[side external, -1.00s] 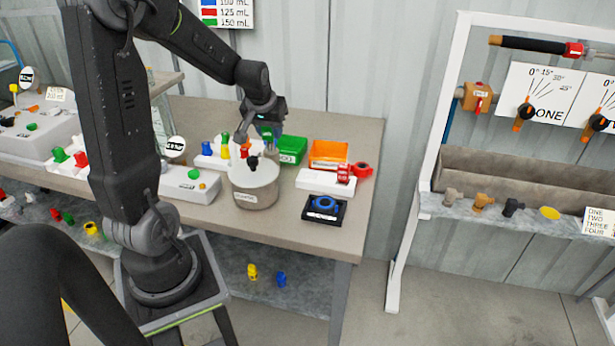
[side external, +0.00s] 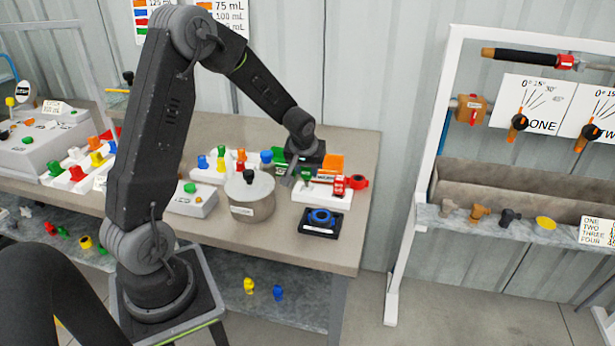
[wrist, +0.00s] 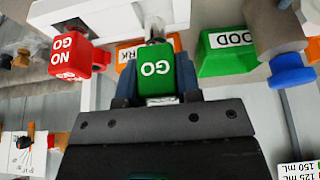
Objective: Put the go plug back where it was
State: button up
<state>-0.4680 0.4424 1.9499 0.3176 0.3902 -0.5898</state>
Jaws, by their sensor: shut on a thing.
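The go plug (wrist: 157,75) is a green block lettered GO with a metal pin. My gripper (wrist: 157,88) is shut on it, one finger on each side. In the side view my gripper (side external: 302,176) is at the white block (side external: 316,194), with the green of the plug small and partly hidden. In the wrist view the plug's pin points at the white block (wrist: 90,14); I cannot tell whether it is in a hole. The red no go plug (wrist: 72,55) is at the block's other end, also seen in the side view (side external: 340,186).
A green bin (wrist: 226,52) and an orange bin (side external: 331,164) stand close behind. A lidded grey pot (side external: 250,208) is left of the white block. A black tray with a blue ring (side external: 321,219) lies in front. Bare tabletop (side external: 285,240) shows at the front.

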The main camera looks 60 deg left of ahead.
aim_at(308, 177)
jog(key=shift+f, duration=1.45)
jog(key=o, duration=1)
jog(key=shift+f, duration=0.1)
jog(key=shift+c, duration=0.2)
jog(key=v, duration=1.2)
jog(key=s+d+r+m+t+h, duration=0.1)
jog(key=s+d+r+m, duration=0.3)
jog(key=s+d, duration=0.5)
jog(key=s+d+r+m+t+h, duration=0.1)
jog(key=s+d+r+m+h, duration=0.1)
jog(key=s+d+r+m, duration=0.3)
jog(key=s+d+r, duration=0.1)
jog(key=s+d, duration=0.3)
jog(key=d, duration=0.1)
jog(key=shift+d, duration=0.35)
